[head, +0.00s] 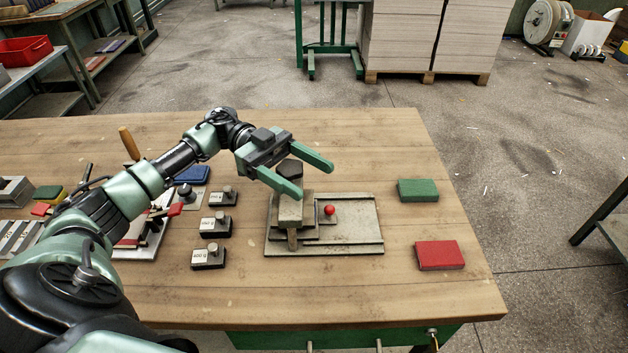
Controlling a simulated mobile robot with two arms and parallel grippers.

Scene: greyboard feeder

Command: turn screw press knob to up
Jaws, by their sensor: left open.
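The screw press (292,212) is a small grey block on a flat metal base plate near the middle of the wooden table. Its dark knob (289,169) sits on top. My left gripper (314,182) is open above the press, its two green fingers pointing to the right and toward the front. The knob shows between the fingers; I cannot tell whether either finger touches it. The near finger hides part of the press's upper body. My right gripper is out of view.
A red ball (329,210) sits beside the press on its base. Several labelled dark blocks with metal pegs (215,225) stand to the left. A green block (418,190) and a red block (439,255) lie to the right. The table's back right is clear.

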